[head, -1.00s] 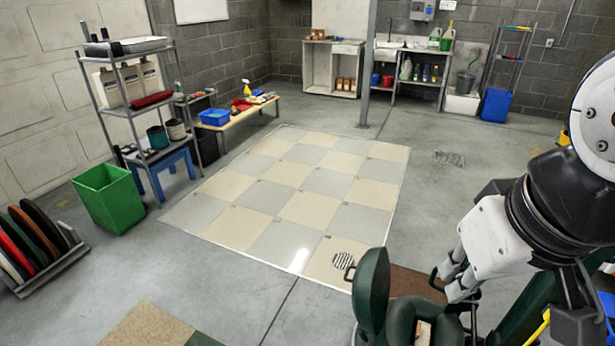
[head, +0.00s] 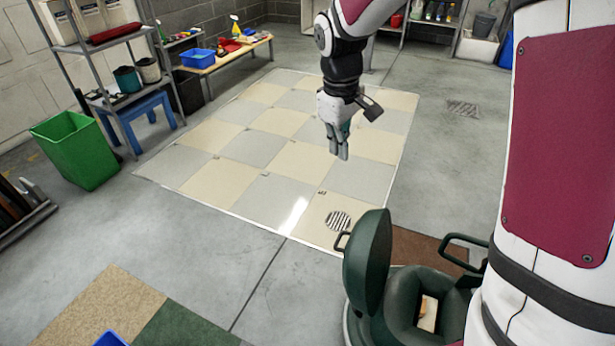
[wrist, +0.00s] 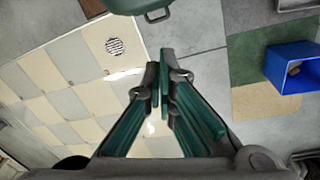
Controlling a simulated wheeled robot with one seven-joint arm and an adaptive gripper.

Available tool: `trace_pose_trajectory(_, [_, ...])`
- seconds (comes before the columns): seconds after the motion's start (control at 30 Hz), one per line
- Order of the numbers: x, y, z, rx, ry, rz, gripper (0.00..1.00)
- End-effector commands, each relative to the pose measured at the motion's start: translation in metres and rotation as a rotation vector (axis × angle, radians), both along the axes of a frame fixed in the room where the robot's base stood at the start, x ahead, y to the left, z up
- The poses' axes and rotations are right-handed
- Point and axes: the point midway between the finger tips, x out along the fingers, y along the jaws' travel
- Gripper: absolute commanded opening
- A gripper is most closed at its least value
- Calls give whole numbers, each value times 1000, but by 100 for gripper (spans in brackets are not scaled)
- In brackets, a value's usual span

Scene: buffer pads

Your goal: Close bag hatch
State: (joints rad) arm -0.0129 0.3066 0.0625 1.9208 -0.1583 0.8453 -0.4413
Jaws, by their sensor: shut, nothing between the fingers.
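The bag hatch (head: 372,262) is a dark green lid with a small black handle, standing open and upright on the left of the green machine (head: 405,325). The machine's opening beside it is uncovered and shows something pale inside (head: 428,313). In the wrist view, a green part with a handle, apparently the hatch (wrist: 150,8), shows at the top edge. My gripper (head: 339,155) is shut and empty, pointing down above the tiled floor beyond the hatch, apart from it. Its teal-padded fingers (wrist: 164,62) meet in the wrist view. My arm hides the machine's right side.
A black handle (head: 465,245) rises at the machine's back right. A floor drain (head: 338,221) lies just beyond the hatch. A green bin (head: 75,150) and a shelf (head: 100,60) stand at the left. A blue bin (wrist: 292,65) shows at the wrist view's right. The tiled floor is clear.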

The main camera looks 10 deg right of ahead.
Motion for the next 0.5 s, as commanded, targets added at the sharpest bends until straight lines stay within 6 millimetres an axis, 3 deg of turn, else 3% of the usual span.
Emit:
trace_pose_trajectory(0.03, [17, 2, -38, -3, 26, 32, 0])
trace_pose_trajectory(0.3, [77, 13, -190, -9, 121, 204, 0])
trace_pose_trajectory(0.5, [97, 19, -279, -5, 170, 296, 0])
